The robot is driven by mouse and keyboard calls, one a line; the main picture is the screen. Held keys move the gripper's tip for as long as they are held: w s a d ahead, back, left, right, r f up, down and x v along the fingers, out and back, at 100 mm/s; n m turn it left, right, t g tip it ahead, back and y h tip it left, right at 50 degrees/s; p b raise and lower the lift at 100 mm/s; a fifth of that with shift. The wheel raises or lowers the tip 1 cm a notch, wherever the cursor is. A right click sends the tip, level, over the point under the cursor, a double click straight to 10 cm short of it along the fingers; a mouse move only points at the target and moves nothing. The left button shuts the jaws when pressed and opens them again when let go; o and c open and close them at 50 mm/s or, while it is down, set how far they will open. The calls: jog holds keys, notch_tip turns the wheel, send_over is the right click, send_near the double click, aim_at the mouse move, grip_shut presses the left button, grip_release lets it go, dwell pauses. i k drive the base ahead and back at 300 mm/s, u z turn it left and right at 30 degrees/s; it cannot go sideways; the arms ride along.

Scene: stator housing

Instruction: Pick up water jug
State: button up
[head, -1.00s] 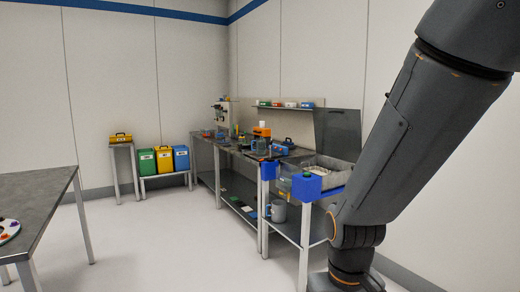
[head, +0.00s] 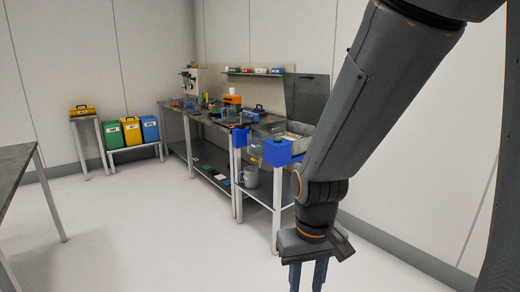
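A grey jug-like vessel with a handle (head: 251,177) stands on the lower shelf of the workbench, behind the bench's front leg. It looks like the water jug, but it is small and distant. My gripper (head: 308,276) hangs at the bottom of the head view, pointing down, nearer to me than the bench and to the right of the vessel. Its two dark blue fingers show a gap with nothing seen between them. The fingertips are near or past the lower picture edge. My gripper is well apart from the vessel.
The bench (head: 214,122) carries several tools, an orange-topped device (head: 232,100) and blue corner blocks (head: 278,152). Green, yellow and blue bins (head: 132,131) stand at the back left. A grey table (head: 14,160) is at the left edge. The floor between is clear.

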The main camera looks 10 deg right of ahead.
aim_at(231, 109)
jog(key=u, duration=0.2)
jog(key=i, duration=0.7)
jog(key=u, duration=0.8)
jog(key=i, duration=3.4)
jog(key=z, duration=0.95)
jog(key=i, duration=1.45)
jog(key=z, duration=0.6)
jog(key=i, duration=0.5)
jog(key=u, duration=0.05)
